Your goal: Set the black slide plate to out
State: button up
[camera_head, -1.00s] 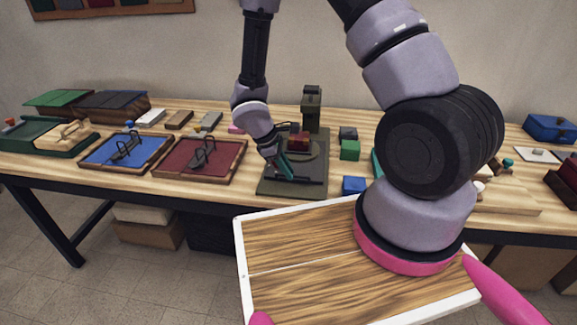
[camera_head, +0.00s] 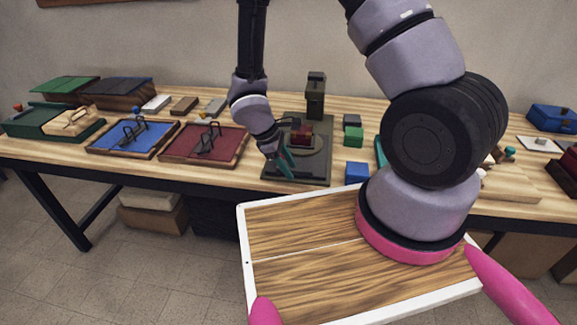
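The fixture is a dark flat base (camera_head: 322,176) on the table with an upright dark post (camera_head: 316,97) at its back. A dark red block (camera_head: 302,135) sits over its middle. The black slide plate is hard to tell apart from the dark base; its grip and edges are unclear. My gripper (camera_head: 287,164), with teal fingers, points down over the front left part of the fixture, in front of the red block. The fingers look close together, but the gap and any contact are too small to see.
A blue block (camera_head: 357,173) and a green block (camera_head: 354,137) stand right of the fixture. A red tray (camera_head: 240,151) and a blue tray (camera_head: 102,151) lie left. My arm hides part of the table's right side.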

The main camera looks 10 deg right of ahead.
jog(key=v, duration=1)
jog(key=shift+r, duration=0.35)
jog(key=shift+a, duration=0.15)
jog(key=d+r+m+y, duration=0.1)
jog(key=d+r+m, duration=0.2)
jog(key=r, duration=0.3)
jog(key=d+r+m+t+y, duration=0.1)
jog(key=d+r+m, duration=0.2)
jog(key=r, duration=0.3)
jog(key=d+r+m+y, duration=0.1)
jog(key=d+r+m, duration=0.2)
jog(key=r, duration=0.4)
jog(key=s+d+r+m+t+y, duration=0.2)
jog(key=s+r+m+t, duration=0.1)
jog(key=r, duration=0.4)
jog(key=s+d+r+m+t+y, duration=0.2)
jog(key=s+d+r+m+t, duration=0.1)
jog(key=r, duration=0.5)
jog(key=shift+s+m, duration=0.85)
jog(key=shift+m, duration=0.35)
